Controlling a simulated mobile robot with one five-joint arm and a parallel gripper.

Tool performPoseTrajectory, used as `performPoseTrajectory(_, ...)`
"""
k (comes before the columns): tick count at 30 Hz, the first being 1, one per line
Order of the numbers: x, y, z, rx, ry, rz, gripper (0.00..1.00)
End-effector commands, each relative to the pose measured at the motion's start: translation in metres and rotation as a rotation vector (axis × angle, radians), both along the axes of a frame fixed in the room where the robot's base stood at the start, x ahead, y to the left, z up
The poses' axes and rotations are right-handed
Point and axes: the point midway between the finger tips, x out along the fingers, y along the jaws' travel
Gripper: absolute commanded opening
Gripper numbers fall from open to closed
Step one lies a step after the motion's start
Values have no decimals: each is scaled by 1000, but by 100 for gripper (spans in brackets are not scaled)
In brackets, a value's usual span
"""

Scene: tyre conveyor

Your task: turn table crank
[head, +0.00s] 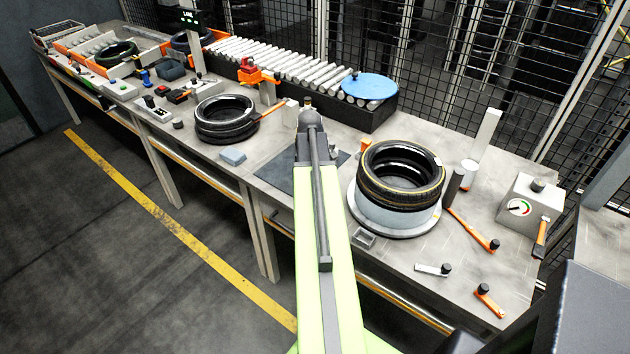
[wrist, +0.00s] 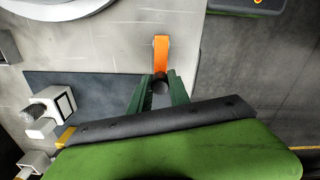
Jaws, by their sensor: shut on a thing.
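In the wrist view my gripper (wrist: 160,90) is shut on the dark knob (wrist: 160,84) of an orange crank (wrist: 161,54). The crank arm runs from the knob toward the top of that view, over the pale table top. In the head view my green arm covers the gripper and this crank. The grey turntable (head: 398,214) stands right of my arm, bearing stacked black tyres (head: 400,187). The rim of a pale round base (wrist: 62,8) shows at the top left of the wrist view.
Right of the turntable are an orange lever (head: 470,228), a short orange handle (head: 489,300) and a gauge box (head: 527,208). A dark mat (wrist: 85,90) and pale blocks (wrist: 50,104) lie left of my gripper. Another tyre stack (head: 226,120) stands left of my arm.

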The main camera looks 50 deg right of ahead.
Motion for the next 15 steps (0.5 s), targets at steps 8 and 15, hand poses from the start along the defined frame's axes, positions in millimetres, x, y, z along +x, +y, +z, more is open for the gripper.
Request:
performPoseTrajectory(8,-2,10,0,1,0,204,0)
performPoseTrajectory(15,-3,15,0,1,0,315,0)
